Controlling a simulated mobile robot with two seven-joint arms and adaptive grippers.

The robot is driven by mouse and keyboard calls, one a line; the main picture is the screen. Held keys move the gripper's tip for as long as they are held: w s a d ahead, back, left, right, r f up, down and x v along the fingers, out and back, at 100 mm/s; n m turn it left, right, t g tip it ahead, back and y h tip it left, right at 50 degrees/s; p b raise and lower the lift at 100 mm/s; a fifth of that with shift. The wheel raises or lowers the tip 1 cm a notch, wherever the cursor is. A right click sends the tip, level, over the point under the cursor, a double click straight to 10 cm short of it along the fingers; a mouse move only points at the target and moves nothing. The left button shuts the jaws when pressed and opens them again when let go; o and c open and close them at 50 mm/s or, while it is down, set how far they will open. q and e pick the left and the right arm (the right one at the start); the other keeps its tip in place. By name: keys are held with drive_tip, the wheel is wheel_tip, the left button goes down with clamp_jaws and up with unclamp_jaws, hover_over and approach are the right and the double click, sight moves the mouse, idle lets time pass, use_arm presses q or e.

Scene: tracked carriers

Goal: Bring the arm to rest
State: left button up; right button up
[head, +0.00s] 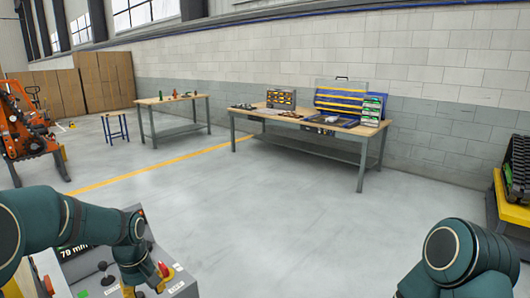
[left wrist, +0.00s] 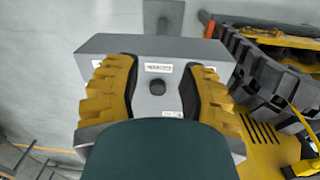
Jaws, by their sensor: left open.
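My left arm comes in from the left in the head view and bends down over a grey control console (head: 182,287) at the bottom edge. In the left wrist view my left gripper (left wrist: 157,92) is open, with yellow and black fingers spread apart. I see nothing held, and I cannot tell whether the fingers touch the box. The console carries a black joystick (head: 103,266) and a red button (head: 164,269). My right gripper is out of view.
A workbench (head: 362,163) with cases and parts stands by the wall, beside a smaller bench (head: 171,130) and blue stool (head: 115,126). An orange machine (head: 25,125) stands left. Black and yellow tracked equipment (head: 512,208) is at right, also in the left wrist view (left wrist: 262,80). The middle floor is clear.

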use_arm(q)
drive_tip(key=d+f+m+h, duration=0.1)
drive_tip(key=d+f+m, duration=0.1)
drive_tip(key=d+f, duration=0.5)
drive_tip(key=s+d+f+m+h, duration=0.1)
drive_tip(key=s+d+f+m, duration=0.1)
drive_tip(key=s+d+f, duration=0.4)
drive_tip(key=s+d+f+m+t+h, duration=0.1)
drive_tip(key=s+d+f+m, duration=0.1)
drive_tip(key=s+d+f, duration=0.4)
drive_tip(key=s+f, duration=0.4)
drive_tip(key=shift+f+m, duration=0.15)
drive_tip(key=shift+m, duration=0.25)
drive_tip(key=shift+a, duration=0.1)
idle(0.7)
